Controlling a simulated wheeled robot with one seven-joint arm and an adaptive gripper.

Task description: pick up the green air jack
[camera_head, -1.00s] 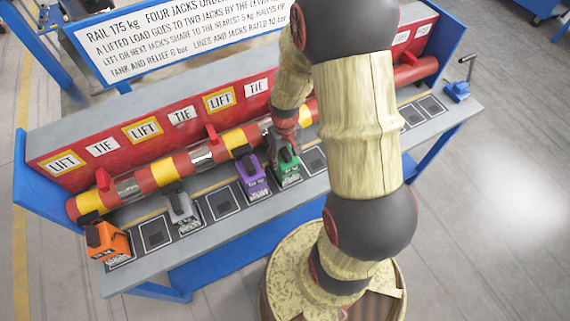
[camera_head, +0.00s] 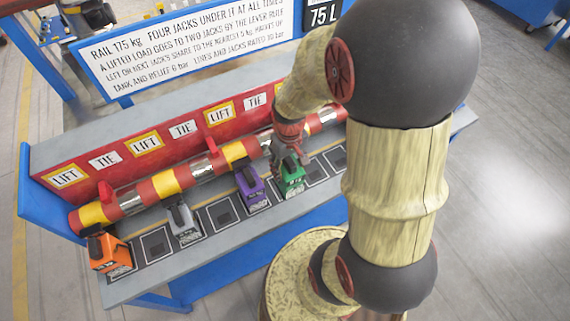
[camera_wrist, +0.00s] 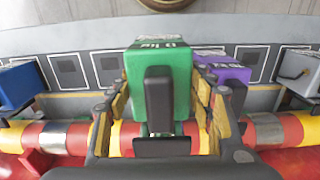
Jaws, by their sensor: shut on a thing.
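The green air jack (camera_head: 292,178) is at the row of dark square pads on the grey bench, just right of the purple jack. My gripper (camera_head: 287,155) reaches it from above and is shut on it. In the wrist view the green jack (camera_wrist: 178,65) fills the middle, with its black lever facing me. The fingers of my gripper (camera_wrist: 160,100) stand on both sides of it. Its underside is hidden, so I cannot tell clearly whether it is clear of the bench.
The purple jack (camera_head: 250,188) stands close beside it. A grey jack (camera_head: 184,222) and an orange jack (camera_head: 109,252) stand further left. A blue jack (camera_wrist: 16,86) shows in the wrist view. The red and yellow rail (camera_head: 163,183) runs behind the jacks.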

